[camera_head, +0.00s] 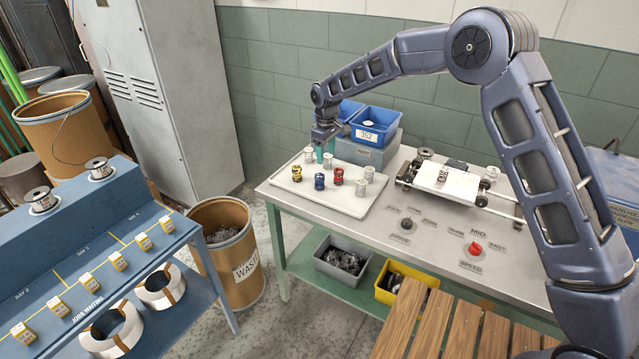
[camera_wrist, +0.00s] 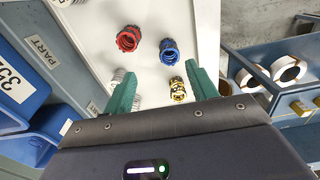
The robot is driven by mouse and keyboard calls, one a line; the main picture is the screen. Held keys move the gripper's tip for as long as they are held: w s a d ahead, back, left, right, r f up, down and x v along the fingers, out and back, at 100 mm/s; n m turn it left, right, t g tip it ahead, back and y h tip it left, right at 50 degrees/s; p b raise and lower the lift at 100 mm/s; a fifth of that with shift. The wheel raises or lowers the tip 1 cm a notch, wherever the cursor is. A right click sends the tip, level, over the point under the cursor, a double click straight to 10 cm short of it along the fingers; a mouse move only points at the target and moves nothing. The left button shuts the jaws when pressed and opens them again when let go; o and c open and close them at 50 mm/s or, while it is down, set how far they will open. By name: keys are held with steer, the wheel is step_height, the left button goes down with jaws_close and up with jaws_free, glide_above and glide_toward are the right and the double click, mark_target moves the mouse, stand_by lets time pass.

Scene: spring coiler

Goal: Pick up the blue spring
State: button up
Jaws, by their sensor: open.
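The blue spring (camera_head: 319,181) stands on a pale tray (camera_head: 337,204) on the workbench. In the wrist view the blue spring (camera_wrist: 169,50) lies just beyond my fingertips, to the right of a red spring (camera_wrist: 129,38). My gripper (camera_head: 325,152) is over the back part of the tray, behind the blue spring in the head view. Its teal fingers are apart in the wrist view (camera_wrist: 160,74), with nothing held between them. A yellow spring (camera_wrist: 178,90) shows near the right finger, and silver springs (camera_wrist: 118,76) show near the left one.
Blue bins (camera_head: 374,126) stand behind the tray. A coiling machine (camera_head: 445,182) and a red knob (camera_head: 475,249) are to the right on the bench. A waste drum (camera_head: 228,252) stands left of the bench, near a blue rack (camera_head: 60,248).

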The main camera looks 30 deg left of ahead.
mark_target(320, 175)
steer(key=shift+s+a+f, duration=0.7)
steer(key=shift+a+f, duration=0.15)
steer(key=shift+f, duration=0.05)
steer(key=shift+s+a+f, duration=0.1)
steer(key=shift+f, duration=5.3)
steer(key=c, duration=1.1)
steer(key=shift+r, duration=0.15)
